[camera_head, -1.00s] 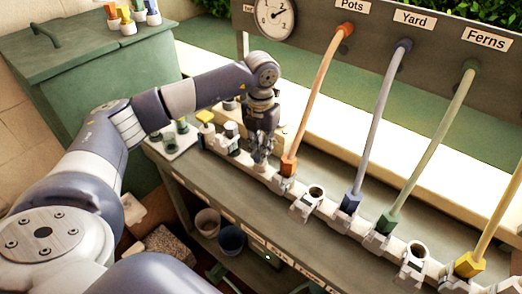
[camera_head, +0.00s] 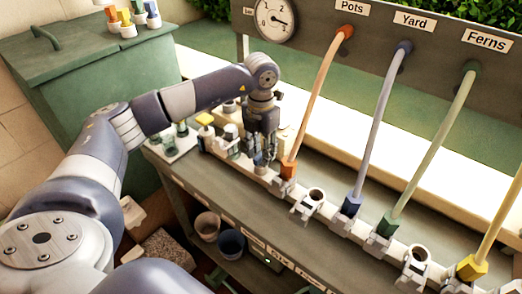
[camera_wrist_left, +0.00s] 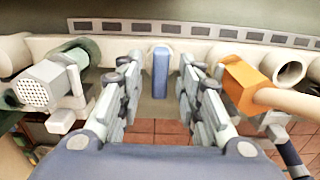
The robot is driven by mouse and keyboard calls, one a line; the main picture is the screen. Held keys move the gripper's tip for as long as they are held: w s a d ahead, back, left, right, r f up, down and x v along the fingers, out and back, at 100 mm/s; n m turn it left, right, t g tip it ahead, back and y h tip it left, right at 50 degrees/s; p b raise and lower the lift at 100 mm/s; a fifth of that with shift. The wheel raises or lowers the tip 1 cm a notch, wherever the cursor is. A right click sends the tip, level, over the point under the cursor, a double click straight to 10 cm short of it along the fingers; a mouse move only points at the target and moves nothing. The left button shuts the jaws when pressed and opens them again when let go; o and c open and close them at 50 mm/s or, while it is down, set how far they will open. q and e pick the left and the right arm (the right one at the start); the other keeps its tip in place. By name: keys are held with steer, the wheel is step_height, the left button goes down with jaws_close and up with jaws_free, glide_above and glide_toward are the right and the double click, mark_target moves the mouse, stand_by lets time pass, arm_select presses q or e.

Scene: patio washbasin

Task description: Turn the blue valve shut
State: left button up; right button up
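The blue valve's handle (camera_wrist_left: 160,73) shows in the left wrist view as a narrow blue bar, lying across the white pipe (camera_wrist_left: 215,50). My left gripper (camera_wrist_left: 158,88) is open, with one finger on each side of the handle and a gap on both sides. In the head view the left gripper (camera_head: 264,160) points down at the pipe just left of the orange hose connector (camera_head: 288,170). I cannot make out the blue handle there; the gripper covers that spot. My right gripper is not in view.
The orange connector (camera_wrist_left: 243,87) is close to the right finger; a grey perforated nozzle (camera_wrist_left: 42,88) is at left. Hoses rise to a panel (camera_head: 440,60) labelled Pots, Yard and Ferns. A round gauge (camera_head: 274,16) hangs there. Pots (camera_head: 230,243) stand on the lower shelf.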

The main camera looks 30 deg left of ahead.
mark_target(260, 154)
arm_select(q)
steer(key=shift+r, duration=0.25)
step_height(260, 154, up, 12)
steer(key=shift+f, duration=0.25)
steer(key=shift+s+f, duration=0.1)
steer(key=shift+s, duration=0.05)
stand_by(0.6)
